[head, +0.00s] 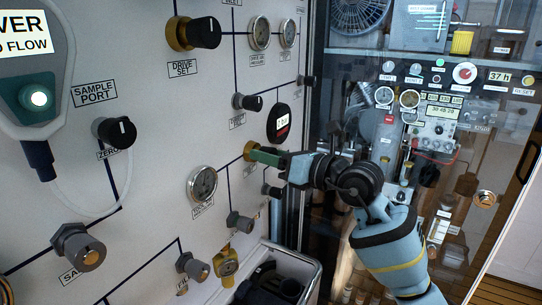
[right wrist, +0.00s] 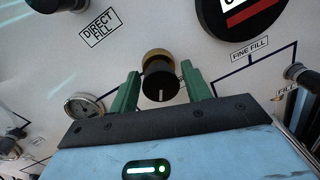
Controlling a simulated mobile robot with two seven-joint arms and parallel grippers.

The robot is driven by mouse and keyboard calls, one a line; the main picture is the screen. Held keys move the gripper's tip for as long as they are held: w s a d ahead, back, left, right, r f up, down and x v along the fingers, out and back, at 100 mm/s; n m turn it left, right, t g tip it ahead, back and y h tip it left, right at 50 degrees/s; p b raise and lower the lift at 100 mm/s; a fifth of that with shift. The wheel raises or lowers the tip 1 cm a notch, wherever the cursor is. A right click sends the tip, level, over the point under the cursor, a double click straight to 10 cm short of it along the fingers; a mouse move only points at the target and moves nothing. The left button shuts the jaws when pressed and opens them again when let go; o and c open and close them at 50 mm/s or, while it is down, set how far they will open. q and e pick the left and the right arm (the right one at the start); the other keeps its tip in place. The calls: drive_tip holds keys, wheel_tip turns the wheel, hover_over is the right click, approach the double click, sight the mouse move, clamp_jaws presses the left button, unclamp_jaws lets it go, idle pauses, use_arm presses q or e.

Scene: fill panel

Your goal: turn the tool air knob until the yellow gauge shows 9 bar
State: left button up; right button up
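A black knob with a brass collar (head: 249,150) is on the grey panel. It also shows in the right wrist view (right wrist: 160,82), with a white mark on its face. I cannot read a tool air label on it. My right gripper (head: 262,155) is at this knob. In the right wrist view its green fingers (right wrist: 161,82) stand open on either side of the knob, with small gaps visible. A yellow-brass fitting or gauge (head: 226,263) is low on the panel; no reading is legible, and I cannot tell whether it is the yellow gauge. My left gripper is out of view.
A round black display with a red stripe (head: 279,123) is just above the knob. A white-faced gauge (head: 202,184) is lower left. Other knobs, including the brass-collared drive set knob (head: 198,33), stick out nearby. A bin (head: 313,280) stands below the panel.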

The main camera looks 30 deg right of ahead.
drive_tip(key=shift+o, duration=0.4)
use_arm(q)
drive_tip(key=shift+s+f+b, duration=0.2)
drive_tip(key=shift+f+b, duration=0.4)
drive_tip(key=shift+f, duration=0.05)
use_arm(e)
drive_tip(key=v, duration=0.7)
drive_tip(key=shift+s+d, duration=0.25)
drive_tip(key=shift+s, duration=0.1)
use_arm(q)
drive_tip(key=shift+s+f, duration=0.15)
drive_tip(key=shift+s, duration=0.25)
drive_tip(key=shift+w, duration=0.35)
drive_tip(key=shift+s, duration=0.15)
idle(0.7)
